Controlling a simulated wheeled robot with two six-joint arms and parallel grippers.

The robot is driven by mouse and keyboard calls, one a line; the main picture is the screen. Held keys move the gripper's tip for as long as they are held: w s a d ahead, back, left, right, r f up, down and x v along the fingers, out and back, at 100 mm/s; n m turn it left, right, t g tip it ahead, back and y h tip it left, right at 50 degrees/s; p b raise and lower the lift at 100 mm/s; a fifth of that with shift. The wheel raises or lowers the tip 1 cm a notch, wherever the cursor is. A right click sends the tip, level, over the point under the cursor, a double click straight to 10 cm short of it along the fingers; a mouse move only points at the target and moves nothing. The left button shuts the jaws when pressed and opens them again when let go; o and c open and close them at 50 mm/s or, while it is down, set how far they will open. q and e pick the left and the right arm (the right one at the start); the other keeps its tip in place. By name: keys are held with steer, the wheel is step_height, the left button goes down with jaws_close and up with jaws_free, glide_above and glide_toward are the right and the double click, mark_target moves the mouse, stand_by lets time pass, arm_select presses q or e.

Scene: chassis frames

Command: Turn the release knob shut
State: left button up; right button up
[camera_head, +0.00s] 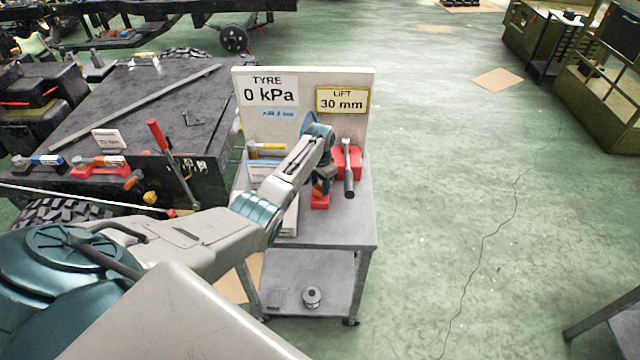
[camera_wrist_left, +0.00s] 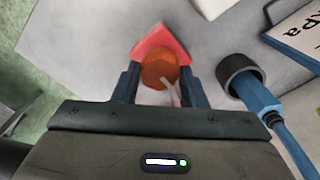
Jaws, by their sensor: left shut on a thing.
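The release knob is an orange, faceted knob (camera_wrist_left: 158,70) on a red base (camera_wrist_left: 160,42) in the left wrist view. In the head view the orange knob (camera_head: 318,190) and red base (camera_head: 320,202) show small on the grey cart top, partly hidden by my left arm. My left gripper (camera_wrist_left: 160,74) has one dark blue finger on each side of the knob and is shut on it. In the head view the left gripper (camera_head: 321,182) points down at the cart, its fingertips hard to make out. A thin pale pointer shows on the knob. My right gripper is not in view.
A board (camera_head: 303,100) behind the knob reads TYRE 0 kPa and LIFT 30 mm. A blue hose fitting with a black collar (camera_wrist_left: 238,75) is close right of the gripper. A ratchet-like tool (camera_head: 348,172) stands on the cart (camera_head: 345,225).

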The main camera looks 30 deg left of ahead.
mark_target(320, 187)
arm_select(q)
steer(key=o, duration=1)
steer(key=shift+c, duration=0.2)
step_height(320, 187, up, 11)
steer(key=b, duration=0.2)
steer(key=shift+b, duration=0.4)
steer(key=shift+f, duration=0.1)
